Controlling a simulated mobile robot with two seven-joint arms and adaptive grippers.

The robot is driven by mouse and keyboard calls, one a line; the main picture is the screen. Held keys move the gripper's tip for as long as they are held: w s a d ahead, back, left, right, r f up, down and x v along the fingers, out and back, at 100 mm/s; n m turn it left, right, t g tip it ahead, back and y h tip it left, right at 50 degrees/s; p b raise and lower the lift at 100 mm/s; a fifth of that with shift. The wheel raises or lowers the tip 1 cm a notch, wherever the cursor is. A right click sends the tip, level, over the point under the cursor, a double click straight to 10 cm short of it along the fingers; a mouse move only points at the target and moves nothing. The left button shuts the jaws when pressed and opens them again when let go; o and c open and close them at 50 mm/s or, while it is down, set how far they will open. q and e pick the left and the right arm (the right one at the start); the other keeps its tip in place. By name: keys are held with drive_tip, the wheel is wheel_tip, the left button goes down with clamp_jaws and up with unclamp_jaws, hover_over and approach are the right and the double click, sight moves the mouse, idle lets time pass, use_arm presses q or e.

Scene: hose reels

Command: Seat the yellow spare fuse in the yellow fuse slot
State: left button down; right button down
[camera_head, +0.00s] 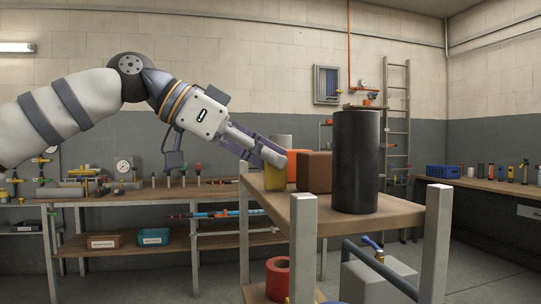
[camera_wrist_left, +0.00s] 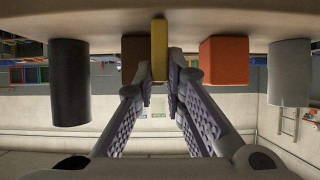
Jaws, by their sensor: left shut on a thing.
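The yellow spare fuse (camera_head: 275,182) is a slim upright yellow block at the left side of the cart top (camera_head: 393,213). My left gripper (camera_head: 268,155) reaches down to it from the upper left and is shut on it. The left wrist view, which is upside down, shows the yellow fuse (camera_wrist_left: 159,50) between the two fingertips (camera_wrist_left: 159,75). I cannot tell whether its lower end touches the cart top. I cannot make out a yellow fuse slot in either view. My right gripper is not in view.
Close by on the cart stand a brown box (camera_head: 315,172), an orange block (camera_wrist_left: 223,62), a grey cylinder (camera_wrist_left: 289,75) and a tall black cylinder (camera_head: 356,160). A workbench (camera_head: 215,188) with fittings runs along the back wall. Another bench (camera_head: 475,184) stands at right.

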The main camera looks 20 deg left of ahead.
use_arm(q)
drive_tip(key=shift+w+f, duration=0.1)
drive_tip(key=shift+w, duration=0.1)
drive_tip(key=c, duration=1.7)
unclamp_jaws()
drive_tip(key=shift+o, duration=0.2)
